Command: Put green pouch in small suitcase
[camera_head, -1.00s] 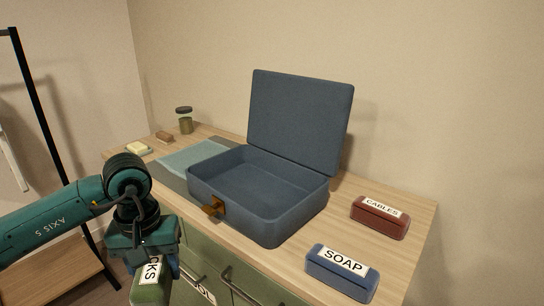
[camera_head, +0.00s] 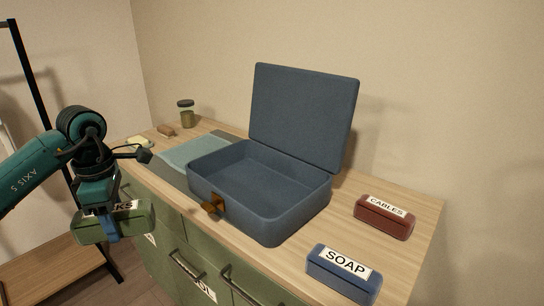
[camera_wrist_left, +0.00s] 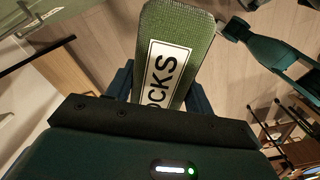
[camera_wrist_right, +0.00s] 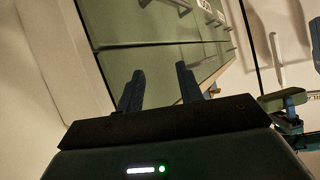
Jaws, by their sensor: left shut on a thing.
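The green pouch (camera_head: 132,224) has a white label ending in "CKS". The pouch also fills the upper middle of the left wrist view (camera_wrist_left: 172,45). The small suitcase (camera_head: 262,226) is blue-grey and stands on the dresser top with its lid up against the wall side. Its inside looks empty.
A blue SOAP pouch (camera_head: 343,270) and a red CABLES pouch (camera_head: 384,217) lie right of the suitcase. A folded teal cloth (camera_head: 195,152), a jar (camera_head: 186,114), a brown block (camera_head: 166,130) and a pale soap bar (camera_head: 139,142) are at the far left. A black rack (camera_head: 38,90) stands left.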

